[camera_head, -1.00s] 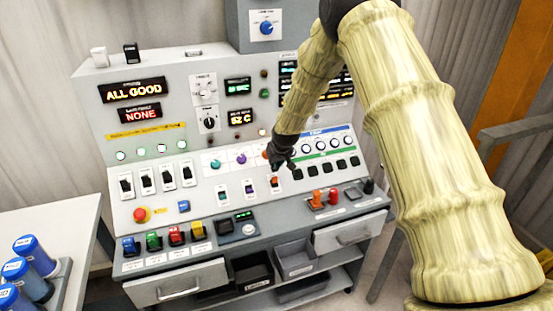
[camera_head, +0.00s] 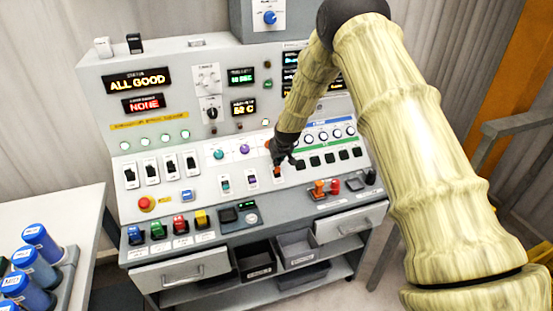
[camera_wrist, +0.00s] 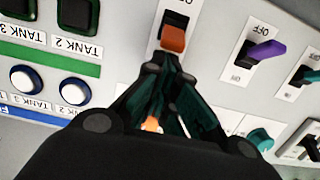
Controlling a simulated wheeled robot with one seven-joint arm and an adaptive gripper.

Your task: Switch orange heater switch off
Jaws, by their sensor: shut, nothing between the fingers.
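The orange heater switch (camera_wrist: 173,38) is a small toggle with an orange tip on a white plate. In the head view the orange switch (camera_head: 277,173) is the rightmost of three coloured toggles on the sloped panel. My gripper (camera_head: 282,160) is shut and empty, just above the switch there. In the wrist view my gripper's fingertips (camera_wrist: 168,62) come together right at the orange tip, touching it or very close; I cannot tell which. The fingers hide the lower part of its plate, and I cannot tell its position for sure.
A purple toggle (camera_wrist: 266,51) and a teal toggle (camera_wrist: 307,75) sit beside it. Black TANK buttons (camera_wrist: 77,14) lie on the other side. An orange round knob (camera_wrist: 152,124) shows between the fingers. Blue-capped bottles (camera_head: 34,256) stand on a table at left.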

